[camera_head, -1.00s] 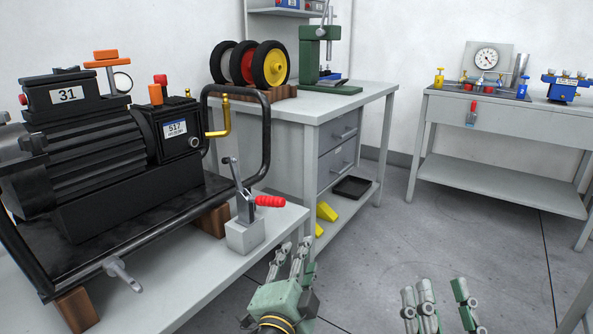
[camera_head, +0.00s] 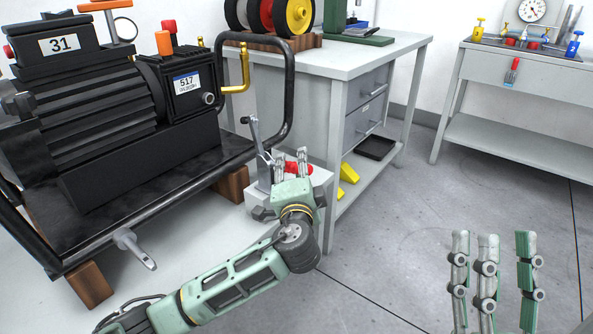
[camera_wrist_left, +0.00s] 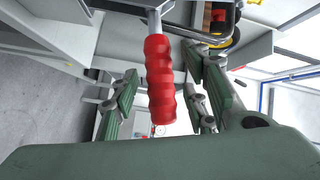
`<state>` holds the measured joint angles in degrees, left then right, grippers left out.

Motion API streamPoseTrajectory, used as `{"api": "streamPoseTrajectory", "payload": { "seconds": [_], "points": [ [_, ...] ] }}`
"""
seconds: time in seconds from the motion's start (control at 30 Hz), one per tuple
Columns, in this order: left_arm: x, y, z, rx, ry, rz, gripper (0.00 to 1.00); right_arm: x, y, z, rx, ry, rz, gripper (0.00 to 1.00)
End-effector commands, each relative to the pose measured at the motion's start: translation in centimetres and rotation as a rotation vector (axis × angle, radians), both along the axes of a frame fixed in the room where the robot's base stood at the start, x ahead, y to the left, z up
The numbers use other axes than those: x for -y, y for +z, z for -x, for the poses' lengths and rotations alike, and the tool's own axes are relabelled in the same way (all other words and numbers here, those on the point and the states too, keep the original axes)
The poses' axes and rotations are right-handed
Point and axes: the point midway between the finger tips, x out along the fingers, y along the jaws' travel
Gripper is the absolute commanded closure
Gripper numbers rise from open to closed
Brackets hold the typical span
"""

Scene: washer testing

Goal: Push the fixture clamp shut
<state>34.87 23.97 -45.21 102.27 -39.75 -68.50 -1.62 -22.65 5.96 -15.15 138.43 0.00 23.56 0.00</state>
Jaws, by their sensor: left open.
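The fixture clamp (camera_head: 262,150) stands on a light grey block at the right end of the bench, its metal lever sticking up. Its red handle (camera_head: 298,168) points right, partly hidden by my left gripper. My left gripper (camera_head: 290,160) is open at the handle. In the left wrist view the red handle (camera_wrist_left: 160,80) lies between the spread fingers of my left gripper (camera_wrist_left: 165,105), with gaps on both sides. My right gripper (camera_head: 500,260) shows at the lower right, away from the clamp, with its fingers apart.
A black motor unit (camera_head: 90,125) in a tubular frame fills the left of the bench close to the clamp. A workbench with drawers (camera_head: 365,110) stands behind. A second table (camera_head: 510,150) is at the right. The floor (camera_head: 400,210) between is clear.

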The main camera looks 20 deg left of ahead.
Motion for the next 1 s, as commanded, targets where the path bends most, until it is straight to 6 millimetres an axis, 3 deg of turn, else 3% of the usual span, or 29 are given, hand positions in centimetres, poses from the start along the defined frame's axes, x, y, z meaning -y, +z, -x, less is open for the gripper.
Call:
{"api": "streamPoseTrajectory", "payload": {
  "seconds": [0.37,0.83,1.0],
  "points": [
    [-0.19,0.01,-0.63,0.0,-0.001,0.001,0.58,0.11,0.54,0.71,0.042,0.003,-0.014,0.6],
    [-0.18,-0.02,-0.6,-0.001,-0.001,0.0,0.99,0.1,0.53,0.69,0.041,0.003,-0.013,0.6],
    [-0.16,-0.03,-0.6,-0.001,-0.002,0.001,1.0,0.1,0.52,0.69,0.04,0.003,-0.013,0.6]
  ]
}}
